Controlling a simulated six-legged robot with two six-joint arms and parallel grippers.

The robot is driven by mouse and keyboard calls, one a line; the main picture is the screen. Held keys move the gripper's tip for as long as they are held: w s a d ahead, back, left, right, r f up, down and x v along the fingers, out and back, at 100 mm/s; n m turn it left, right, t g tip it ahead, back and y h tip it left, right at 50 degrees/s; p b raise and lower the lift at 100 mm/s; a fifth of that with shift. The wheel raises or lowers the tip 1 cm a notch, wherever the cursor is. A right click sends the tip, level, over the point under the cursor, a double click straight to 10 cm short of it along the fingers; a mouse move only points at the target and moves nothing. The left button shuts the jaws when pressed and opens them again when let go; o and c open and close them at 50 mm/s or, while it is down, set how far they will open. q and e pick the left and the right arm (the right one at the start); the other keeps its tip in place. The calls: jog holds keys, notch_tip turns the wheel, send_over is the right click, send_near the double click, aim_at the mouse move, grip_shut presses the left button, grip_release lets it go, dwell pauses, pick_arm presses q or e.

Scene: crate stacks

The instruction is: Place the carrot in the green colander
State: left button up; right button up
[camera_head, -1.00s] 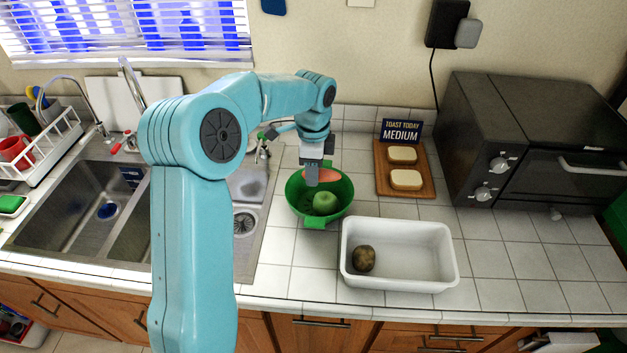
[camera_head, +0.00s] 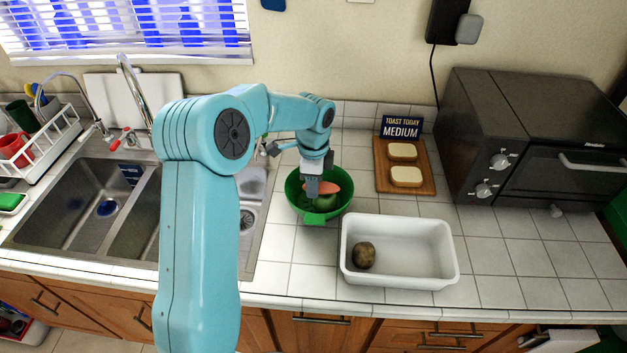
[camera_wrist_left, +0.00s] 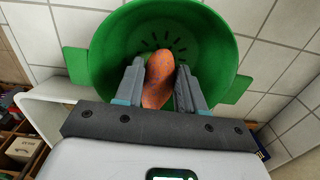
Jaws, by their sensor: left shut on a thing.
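The orange carrot (camera_head: 329,187) is between the fingers of my left gripper (camera_head: 313,190), inside the rim of the green colander (camera_head: 296,205). In the left wrist view, the jaws (camera_wrist_left: 160,85) are shut on the carrot (camera_wrist_left: 158,75), with the colander (camera_wrist_left: 105,50) around and below it. A green apple (camera_head: 322,202) lies in the colander, partly hidden by the gripper and carrot in the head view. I cannot tell whether the carrot touches the colander floor. My right gripper is not in view.
A white tub (camera_head: 400,280) with a brown potato (camera_head: 364,255) stands to the right of the colander. A board (camera_head: 424,183) with bread slices (camera_head: 405,176), a sign (camera_head: 401,128) and a toaster oven (camera_head: 500,120) are behind it. The sink (camera_head: 70,205) is left. Bare tiles lie at right.

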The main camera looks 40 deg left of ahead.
pick_arm(q)
jog(key=o, duration=1.1)
jog(key=shift+w, duration=0.1)
notch_tip(320, 180, up, 13)
jog(key=shift+d+r, duration=0.1)
jog(key=shift+s, duration=0.2)
